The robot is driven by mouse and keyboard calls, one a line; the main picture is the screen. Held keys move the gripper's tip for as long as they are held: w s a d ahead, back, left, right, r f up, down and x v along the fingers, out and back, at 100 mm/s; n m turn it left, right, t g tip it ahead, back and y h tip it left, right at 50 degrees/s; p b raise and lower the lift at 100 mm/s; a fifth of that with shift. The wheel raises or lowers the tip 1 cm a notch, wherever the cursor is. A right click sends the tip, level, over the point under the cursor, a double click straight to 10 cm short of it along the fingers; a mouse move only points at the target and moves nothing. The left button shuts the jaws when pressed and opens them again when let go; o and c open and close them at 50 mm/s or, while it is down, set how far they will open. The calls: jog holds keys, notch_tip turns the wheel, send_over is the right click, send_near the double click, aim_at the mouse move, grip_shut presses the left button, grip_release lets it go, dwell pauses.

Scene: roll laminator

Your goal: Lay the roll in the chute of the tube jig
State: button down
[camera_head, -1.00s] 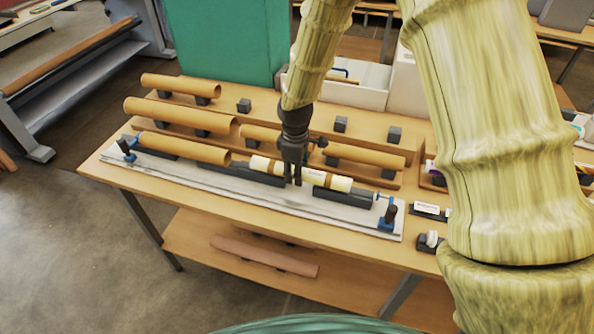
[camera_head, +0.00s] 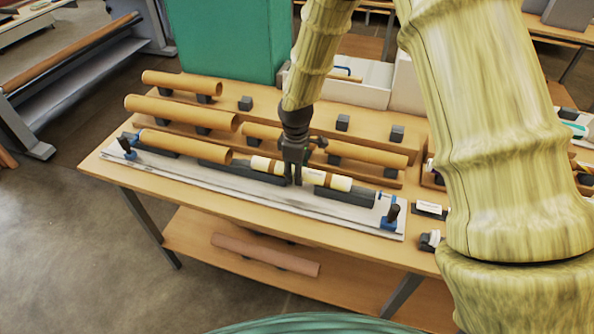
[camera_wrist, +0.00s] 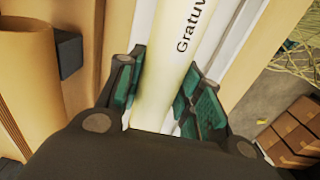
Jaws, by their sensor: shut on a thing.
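The cream roll (camera_head: 340,182) with brown bands lies lengthwise along the tube jig (camera_head: 300,198), a long pale plate with dark chute blocks (camera_head: 345,196) and blue clamps at both ends. My gripper (camera_head: 294,181) points down and is shut on the roll near its middle. The roll is low over or in the chute; I cannot tell whether it touches the blocks. A brown tube (camera_head: 185,147) lies in line with it on the left of the jig. In the wrist view the roll (camera_wrist: 170,60), with printed lettering, runs between the green-padded fingers (camera_wrist: 165,100).
Several brown tubes (camera_head: 180,114) rest on dark supports behind the jig. A blue clamp with a dark knob (camera_head: 390,217) stands at the jig's right end. A white bin (camera_head: 345,90) and green block (camera_head: 228,45) stand behind. The jig's front strip is clear.

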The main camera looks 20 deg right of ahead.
jog(key=c, duration=1.3)
grip_release()
jog(key=shift+f, duration=0.15)
jog(key=o, duration=0.4)
jog(key=shift+w+d+f, duration=0.1)
jog(key=shift+w, duration=0.05)
jog(key=shift+r, duration=0.25)
jog(key=r, duration=1.1)
jog(key=shift+s+r, duration=0.2)
jog(key=shift+r, duration=0.1)
